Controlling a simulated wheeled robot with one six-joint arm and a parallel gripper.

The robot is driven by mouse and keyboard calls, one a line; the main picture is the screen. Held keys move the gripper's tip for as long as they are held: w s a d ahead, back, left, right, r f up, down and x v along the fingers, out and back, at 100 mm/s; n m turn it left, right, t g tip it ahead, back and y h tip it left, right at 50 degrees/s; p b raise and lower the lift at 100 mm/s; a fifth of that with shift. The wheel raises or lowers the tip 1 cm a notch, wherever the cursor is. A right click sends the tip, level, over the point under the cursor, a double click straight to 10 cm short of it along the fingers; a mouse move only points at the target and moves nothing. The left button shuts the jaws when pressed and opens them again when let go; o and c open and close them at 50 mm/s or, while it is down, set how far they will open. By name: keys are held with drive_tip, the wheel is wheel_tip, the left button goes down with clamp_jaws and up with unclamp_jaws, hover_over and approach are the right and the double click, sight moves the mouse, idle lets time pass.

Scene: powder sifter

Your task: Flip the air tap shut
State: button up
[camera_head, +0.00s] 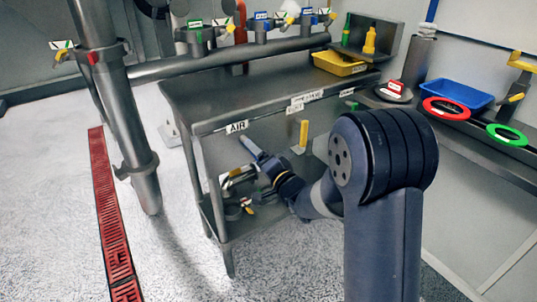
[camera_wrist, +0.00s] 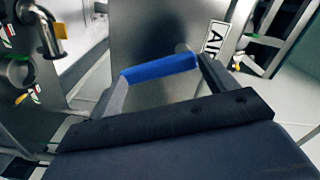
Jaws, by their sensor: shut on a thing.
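The AIR label (camera_head: 237,127) is on the table's front edge, and it also shows sideways in the wrist view (camera_wrist: 216,37). The air tap's blue lever (camera_wrist: 160,68) lies across the gap between my fingers in the wrist view, close to the label. My gripper (camera_head: 258,157) is below the label in the head view, and its fingers (camera_wrist: 157,72) are shut on the lever's two ends. The lever is not clear in the head view. The tap's body is mostly hidden.
A yellow lever (camera_head: 303,135) hangs from the table front to the right. A steel table (camera_head: 225,100) stands above my gripper, with a lower shelf beneath. A thick pipe column (camera_head: 125,120) stands left. Open floor (camera_head: 190,255) lies in front.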

drive_tip(key=m, duration=0.3)
drive_tip(key=w+m, duration=0.1)
drive_tip(key=m, duration=0.1)
drive_tip(key=shift+a+r+t+p, duration=0.1)
drive_tip(key=shift+a+t+p, duration=0.05)
drive_tip(key=shift+t+p, duration=0.2)
drive_tip(key=shift+m, duration=0.4)
drive_tip(key=o, duration=1.3)
drive_tip(key=shift+s, duration=0.35)
drive_tip(key=shift+o, duration=0.2)
drive_tip(key=s, duration=0.1)
drive_tip(key=s+f+p, duration=0.1)
drive_tip(key=shift+s, duration=0.4)
drive_tip(key=d+v, duration=0.1)
drive_tip(key=v, duration=0.8)
drive_tip(key=shift+w+r, duration=0.35)
drive_tip(key=shift+w, duration=0.05)
drive_tip(key=shift+c, duration=0.2)
